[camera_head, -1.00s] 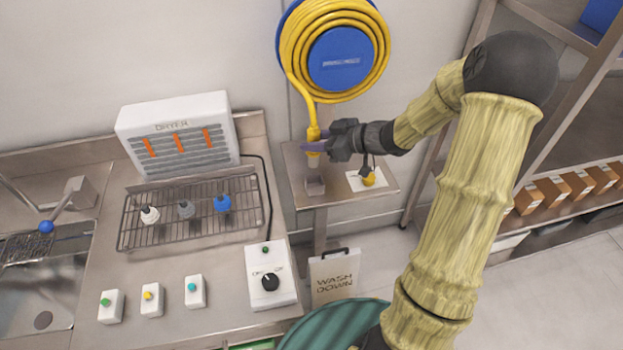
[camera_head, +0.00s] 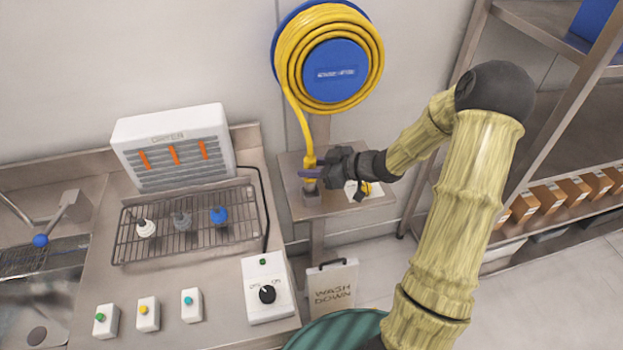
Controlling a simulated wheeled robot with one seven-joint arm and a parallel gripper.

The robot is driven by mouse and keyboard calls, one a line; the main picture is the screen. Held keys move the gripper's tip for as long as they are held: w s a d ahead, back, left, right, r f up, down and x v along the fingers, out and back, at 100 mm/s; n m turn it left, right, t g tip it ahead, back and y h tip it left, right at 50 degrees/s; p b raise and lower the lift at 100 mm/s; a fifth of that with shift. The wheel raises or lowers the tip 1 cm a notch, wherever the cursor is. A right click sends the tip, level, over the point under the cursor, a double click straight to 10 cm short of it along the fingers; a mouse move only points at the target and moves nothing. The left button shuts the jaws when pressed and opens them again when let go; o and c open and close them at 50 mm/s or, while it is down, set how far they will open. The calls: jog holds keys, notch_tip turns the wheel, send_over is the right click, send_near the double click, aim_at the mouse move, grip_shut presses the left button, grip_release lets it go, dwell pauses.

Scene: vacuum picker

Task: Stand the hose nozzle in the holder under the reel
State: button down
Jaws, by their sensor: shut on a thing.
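The yellow hose nozzle (camera_head: 309,161) hangs upright at the end of the yellow hose, under the reel (camera_head: 336,72). My gripper (camera_head: 311,173) reaches in from the right, and its purple fingers are shut on the nozzle. The holder (camera_head: 312,198) is a small grey box on the steel shelf (camera_head: 338,206) below the reel. The nozzle's lower end is directly over the holder, at its top opening. I cannot tell how deep the tip is inside it, since the fingers and holder wall hide the tip.
A white plate with a yellow fitting (camera_head: 365,187) is on the shelf right of the holder, partly behind my wrist. A dryer (camera_head: 173,147) and a wire rack (camera_head: 133,251) stand on the counter at left. A shelving unit (camera_head: 462,45) is at right.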

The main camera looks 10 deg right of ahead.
jog(key=shift+w+f, duration=0.1)
jog(key=shift+f, duration=1.95)
jog(key=shift+a+f, duration=0.1)
jog(key=shift+f, duration=0.1)
jog(key=c, duration=1.2)
grip_release()
jog(key=shift+o, duration=0.6)
jog(key=shift+d+r, duration=0.1)
jog(key=shift+d, duration=0.1)
